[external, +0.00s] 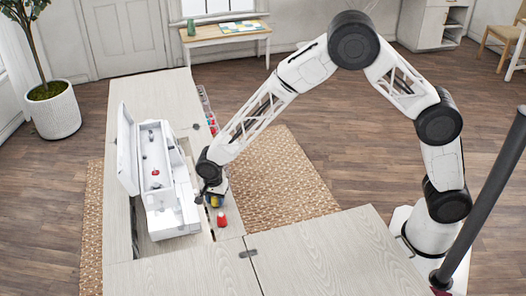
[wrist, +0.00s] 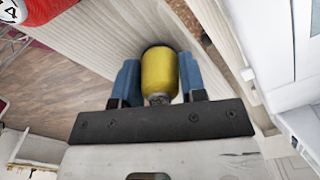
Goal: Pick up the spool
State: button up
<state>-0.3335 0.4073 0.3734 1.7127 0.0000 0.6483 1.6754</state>
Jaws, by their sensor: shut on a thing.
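A yellow spool (wrist: 159,74) sits between the two blue fingers of my gripper (wrist: 160,82) in the wrist view. The fingers touch it on both sides, so my gripper is shut on it. In the external view my gripper (external: 213,195) points down at the cabinet's right edge, beside the white sewing machine. The yellow spool (external: 215,201) shows there only as a small patch, partly hidden by my gripper. I cannot tell whether the spool still touches the surface below.
A red spool (external: 221,219) stands just in front of my gripper. Several small items sit in a rack (external: 204,100) along the cabinet's far right edge. The front tabletop (external: 330,255) is clear.

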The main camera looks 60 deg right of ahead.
jog(key=shift+r, duration=0.55)
jog(key=shift+s+d+r, duration=0.1)
jog(key=shift+s+r, duration=0.1)
jog(key=shift+r, duration=0.4)
jog(key=shift+s+r, duration=0.2)
jog(key=shift+r, duration=0.35)
jog(key=s+d, duration=0.2)
jog(key=s, duration=0.5)
jog(key=s+d+r, duration=0.1)
jog(key=s+d, duration=0.2)
jog(key=s, duration=0.4)
jog(key=shift+s+r, duration=0.15)
jog(key=w+a+r, duration=0.2)
jog(key=w+r, duration=0.2)
jog(key=w, duration=0.6)
jog(key=w+a+r, duration=0.3)
jog(key=w+r, duration=0.1)
jog(key=w, duration=0.7)
jog(key=w+a+r, duration=0.2)
jog(key=w+r, duration=0.2)
jog(key=w, duration=0.6)
jog(key=shift+w+a+r, duration=0.15)
jog(key=shift+a+r, duration=0.05)
jog(key=shift+r, duration=0.05)
jog(key=shift+w+a, duration=0.1)
jog(key=shift+w, duration=0.05)
